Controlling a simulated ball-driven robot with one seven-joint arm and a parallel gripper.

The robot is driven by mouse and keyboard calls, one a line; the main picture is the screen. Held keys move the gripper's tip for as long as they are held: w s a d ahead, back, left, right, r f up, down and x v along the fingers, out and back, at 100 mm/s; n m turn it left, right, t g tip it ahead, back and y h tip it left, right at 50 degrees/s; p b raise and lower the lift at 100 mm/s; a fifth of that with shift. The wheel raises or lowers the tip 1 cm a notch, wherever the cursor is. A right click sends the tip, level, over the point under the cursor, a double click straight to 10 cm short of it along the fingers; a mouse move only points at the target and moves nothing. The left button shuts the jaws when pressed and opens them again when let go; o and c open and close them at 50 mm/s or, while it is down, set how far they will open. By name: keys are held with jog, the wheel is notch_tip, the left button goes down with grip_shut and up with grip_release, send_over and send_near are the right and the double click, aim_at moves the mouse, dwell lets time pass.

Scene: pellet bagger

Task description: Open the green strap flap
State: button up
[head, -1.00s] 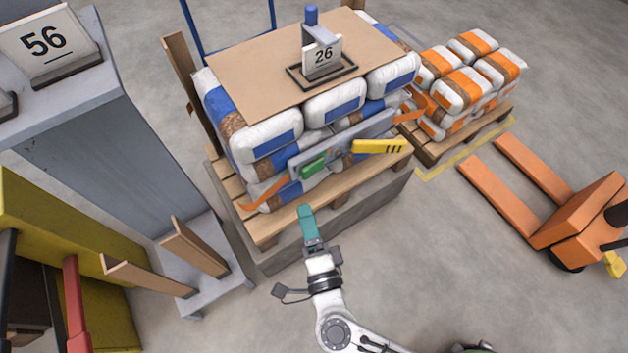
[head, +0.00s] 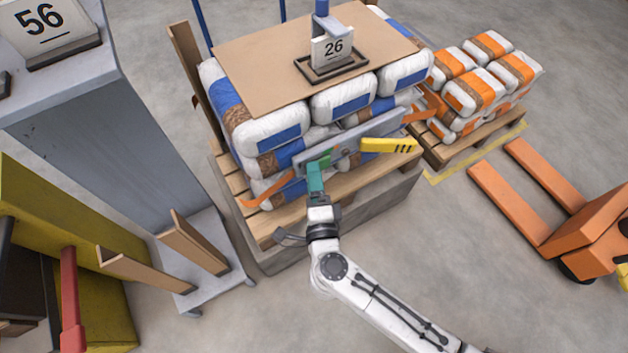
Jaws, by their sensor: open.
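The green strap flap (head: 325,157) sits on a grey plate (head: 352,142) that is strapped across the front of the stacked bags. My gripper (head: 316,168), with teal fingers, is right in front of the flap and overlaps its left part in the head view. The gripper is open. Whether the fingers touch the flap or stand around it cannot be told. A yellow handle (head: 388,145) sticks out from the right part of the same plate. An orange strap (head: 267,190) runs from the plate's left side.
White and blue bags (head: 268,130) are stacked on a wooden pallet (head: 262,228) over a grey plinth. A cardboard sheet with a "26" sign (head: 333,46) lies on top. An orange pallet truck (head: 585,235) stands right. A grey column (head: 95,140) stands left.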

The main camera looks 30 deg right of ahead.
jog(key=shift+w, duration=0.15)
jog(key=c, duration=1.1)
